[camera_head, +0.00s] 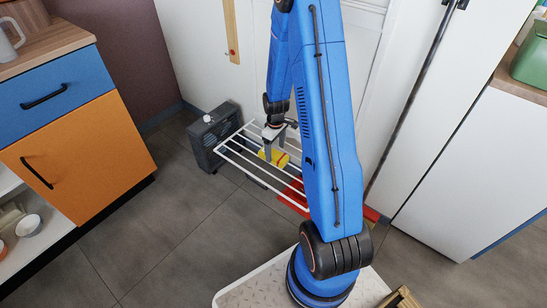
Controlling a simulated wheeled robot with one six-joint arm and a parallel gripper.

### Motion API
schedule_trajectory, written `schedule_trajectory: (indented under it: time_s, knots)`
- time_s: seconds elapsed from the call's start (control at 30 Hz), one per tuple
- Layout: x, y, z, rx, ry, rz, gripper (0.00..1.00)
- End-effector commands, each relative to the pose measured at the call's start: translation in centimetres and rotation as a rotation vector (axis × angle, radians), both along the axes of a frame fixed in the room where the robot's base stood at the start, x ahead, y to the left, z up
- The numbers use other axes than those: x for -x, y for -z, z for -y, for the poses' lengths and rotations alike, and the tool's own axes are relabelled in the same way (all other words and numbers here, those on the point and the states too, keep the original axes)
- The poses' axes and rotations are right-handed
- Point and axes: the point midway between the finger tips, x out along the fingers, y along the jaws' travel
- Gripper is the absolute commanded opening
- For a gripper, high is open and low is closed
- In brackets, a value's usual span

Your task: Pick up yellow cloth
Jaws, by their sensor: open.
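The yellow cloth (279,158) lies on or at the white wire rack (235,152), low in front of the white wall. It is a small yellow patch, partly hidden by my gripper and arm. My gripper (275,156) points down right at the cloth, its fingers apart. One finger overlaps the cloth in the view. I cannot tell whether the fingers touch it.
A dark grey box (213,138) with a white knob stands at the rack's left end. A red object (294,192) lies under the rack, partly behind my arm. An orange and blue cabinet (75,150) stands left. Grey floor (170,240) is clear between.

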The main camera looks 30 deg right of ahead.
Motion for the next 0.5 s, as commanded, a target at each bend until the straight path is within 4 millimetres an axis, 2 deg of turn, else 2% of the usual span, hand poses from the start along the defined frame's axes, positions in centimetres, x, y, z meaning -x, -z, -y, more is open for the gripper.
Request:
schedule_trajectory:
  time_s: [0.1,0.23,0.5]
  knots:
    - [0.2,1.8,0.0,-0.001,0.0,-0.004,0.75]
    - [0.1,3.0,0.0,0.0,0.0,-0.001,0.75]
    - [0.1,3.6,0.0,0.0,0.0,0.001,0.75]
